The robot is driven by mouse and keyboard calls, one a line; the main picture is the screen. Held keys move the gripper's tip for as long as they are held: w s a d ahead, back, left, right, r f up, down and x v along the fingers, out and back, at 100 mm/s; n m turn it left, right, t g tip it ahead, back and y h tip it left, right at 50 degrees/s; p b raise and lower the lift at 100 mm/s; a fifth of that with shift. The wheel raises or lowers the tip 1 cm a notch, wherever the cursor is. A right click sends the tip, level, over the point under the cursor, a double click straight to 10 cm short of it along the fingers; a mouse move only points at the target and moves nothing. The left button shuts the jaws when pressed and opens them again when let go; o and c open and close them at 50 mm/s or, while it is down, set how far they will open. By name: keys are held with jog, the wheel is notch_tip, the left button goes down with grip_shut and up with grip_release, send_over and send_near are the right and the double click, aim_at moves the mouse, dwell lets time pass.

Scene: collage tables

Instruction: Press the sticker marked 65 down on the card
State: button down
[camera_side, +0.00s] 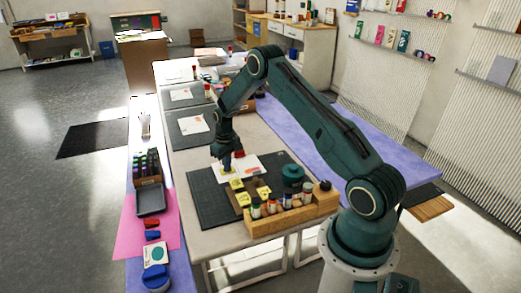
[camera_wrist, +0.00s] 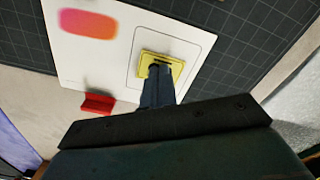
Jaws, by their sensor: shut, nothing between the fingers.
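The white card (camera_wrist: 100,60) lies on a dark gridded mat and also shows in the side view (camera_side: 252,162). It carries an orange-pink blot and a thin printed outline. A yellow sticker (camera_wrist: 177,68) lies inside that outline. My gripper (camera_wrist: 160,68) is shut, with its fingertips over the sticker, seemingly touching it. The fingers hide part of the sticker, so its number cannot be read. In the side view my gripper (camera_side: 226,162) points down at the card.
A red block (camera_wrist: 97,103) sits at the card's edge. A wooden rack (camera_side: 262,226) with several small bottles and a green round container (camera_side: 292,174) stand nearer my base.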

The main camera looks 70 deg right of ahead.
dwell(0.4)
jog(key=shift+r, duration=3.55)
